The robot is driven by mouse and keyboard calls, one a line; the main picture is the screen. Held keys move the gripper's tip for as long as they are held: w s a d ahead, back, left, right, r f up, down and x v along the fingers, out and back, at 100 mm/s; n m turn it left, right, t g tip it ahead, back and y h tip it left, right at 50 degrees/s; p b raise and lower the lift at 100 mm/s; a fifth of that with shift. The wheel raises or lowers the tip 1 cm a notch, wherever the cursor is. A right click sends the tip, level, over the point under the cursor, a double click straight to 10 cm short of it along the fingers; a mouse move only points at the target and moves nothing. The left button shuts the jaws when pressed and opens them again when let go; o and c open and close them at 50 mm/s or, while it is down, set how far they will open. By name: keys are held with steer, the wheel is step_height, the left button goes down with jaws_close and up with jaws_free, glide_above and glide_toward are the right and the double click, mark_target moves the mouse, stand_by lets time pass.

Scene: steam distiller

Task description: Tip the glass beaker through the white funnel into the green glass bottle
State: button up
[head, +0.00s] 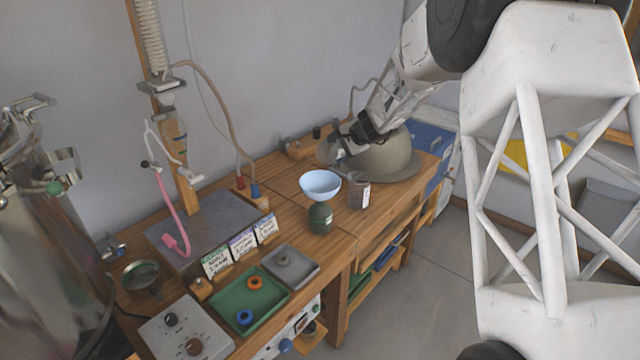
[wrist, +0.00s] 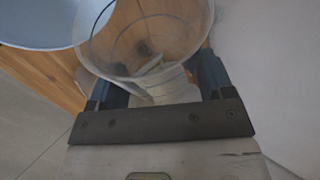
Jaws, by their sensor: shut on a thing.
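The clear glass beaker (head: 358,192) is upright just right of the funnel in the head view. My gripper (head: 347,165) reaches it from behind. In the wrist view the beaker (wrist: 150,35) sits between the two dark fingers of my gripper (wrist: 157,82), which are shut on it. The beaker looks empty or holds clear liquid; I cannot tell which, nor whether its base touches the bench. The white funnel (head: 320,184) sits upright on the green glass bottle (head: 320,219), hiding its neck. The funnel's rim (wrist: 45,42) is close beside the beaker in the wrist view.
The wooden bench (head: 345,237) has its front edge close to the bottle. A grey dome (head: 385,158) stands behind the beaker. Label cards (head: 242,243), a green tray (head: 262,312) and a grey tray (head: 302,276) lie left of the bottle. A metal vessel (head: 45,270) stands far left.

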steer(key=shift+w+f+g, duration=0.1)
steer(key=shift+f+g, duration=0.05)
steer(key=shift+g, duration=0.15)
steer(key=shift+w+d+f+m+g+y, duration=0.1)
steer(key=shift+w+f+m+g+y, duration=0.05)
steer(key=shift+f+m+g+y, duration=0.5)
steer(key=shift+m+g+y, duration=0.25)
steer(key=shift+g, duration=0.4)
steer(key=shift+w+d+f+m+g+y, duration=0.15)
steer(key=shift+f+m+g+y, duration=0.15)
steer(key=shift+f+g, duration=0.2)
steer(key=shift+w+d+f+m+g+y, duration=0.2)
steer(key=shift+w+f+g+y, duration=0.1)
steer(key=shift+f, duration=0.45)
steer(key=shift+w+d+f+m+g+y, duration=0.1)
steer(key=shift+w+f+m+g+y, duration=0.15)
steer(key=shift+f, duration=0.45)
steer(key=shift+w+d+f+m+g+y+b, duration=0.2)
steer(key=shift+w+d+f+m+g+y, duration=0.1)
steer(key=shift+w+f+m+g+y, duration=0.4)
steer(key=shift+w+d+f+m+g+y+b, duration=0.15)
steer(key=shift+w+d+f+m+g+y, duration=0.15)
steer(key=shift+w+f+m+g+y, duration=0.35)
steer(key=shift+s+f+g, duration=0.15)
steer(key=shift+f+g, duration=0.05)
steer(key=shift+g, duration=0.1)
